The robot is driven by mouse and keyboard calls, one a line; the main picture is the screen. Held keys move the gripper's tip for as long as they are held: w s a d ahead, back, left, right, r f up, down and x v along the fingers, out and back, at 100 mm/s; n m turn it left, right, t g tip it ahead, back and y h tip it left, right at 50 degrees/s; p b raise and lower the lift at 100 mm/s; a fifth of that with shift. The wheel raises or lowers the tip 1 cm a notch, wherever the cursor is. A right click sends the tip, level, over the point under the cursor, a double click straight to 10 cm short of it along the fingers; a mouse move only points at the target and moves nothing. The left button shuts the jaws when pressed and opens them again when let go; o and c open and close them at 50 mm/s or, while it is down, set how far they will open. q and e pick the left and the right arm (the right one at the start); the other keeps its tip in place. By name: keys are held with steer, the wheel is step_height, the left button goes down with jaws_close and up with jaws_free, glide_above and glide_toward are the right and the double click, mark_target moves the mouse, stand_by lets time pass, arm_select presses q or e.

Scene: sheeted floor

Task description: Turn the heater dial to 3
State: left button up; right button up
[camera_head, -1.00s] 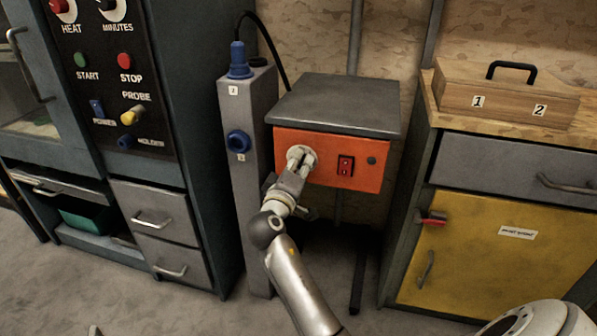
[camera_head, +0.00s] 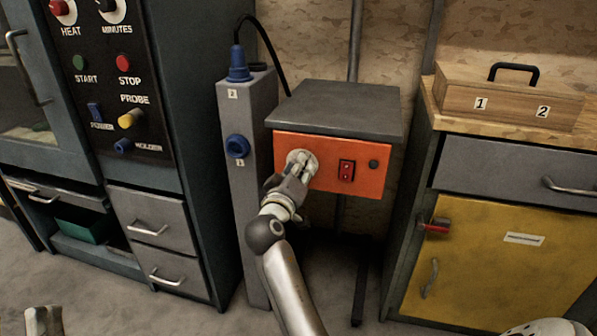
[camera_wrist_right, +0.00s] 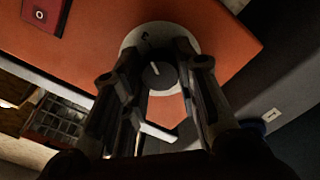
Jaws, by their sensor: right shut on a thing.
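The heater is a grey-topped box with an orange front panel (camera_head: 345,180). Its round white dial plate (camera_head: 292,157) is at the panel's left, mostly covered by my right gripper (camera_head: 299,170). In the right wrist view, the dial (camera_wrist_right: 158,76) is a dark knob with a white pointer line, on a white plate with a dark mark near its upper edge. My right gripper (camera_wrist_right: 160,68) is shut on the dial, one finger on each side. The other marks on the plate are hidden or too dark to read.
A red switch (camera_head: 346,170) and black button (camera_head: 373,164) sit right of the dial. A grey post (camera_head: 250,190) with blue sockets stands close left. An oven cabinet (camera_head: 190,100) is further left, a yellow-doored workbench (camera_head: 490,265) right.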

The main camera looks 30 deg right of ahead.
mark_target(301, 136)
steer(key=shift+f, duration=0.15)
steer(key=shift+c, duration=0.2)
steer(key=o, duration=1.1)
steer(key=shift+c, duration=0.2)
steer(key=shift+o, duration=0.2)
steer(key=r, duration=0.7)
steer(key=shift+w+d+r, duration=0.15)
steer(key=shift+w+r, duration=0.15)
steer(key=shift+r, duration=0.1)
steer(key=r, duration=0.1)
steer(key=s+r, duration=0.1)
steer(key=shift+r, duration=0.4)
steer(key=shift+c, duration=0.2)
steer(key=shift+w+f, duration=0.2)
steer(key=shift+s, duration=0.1)
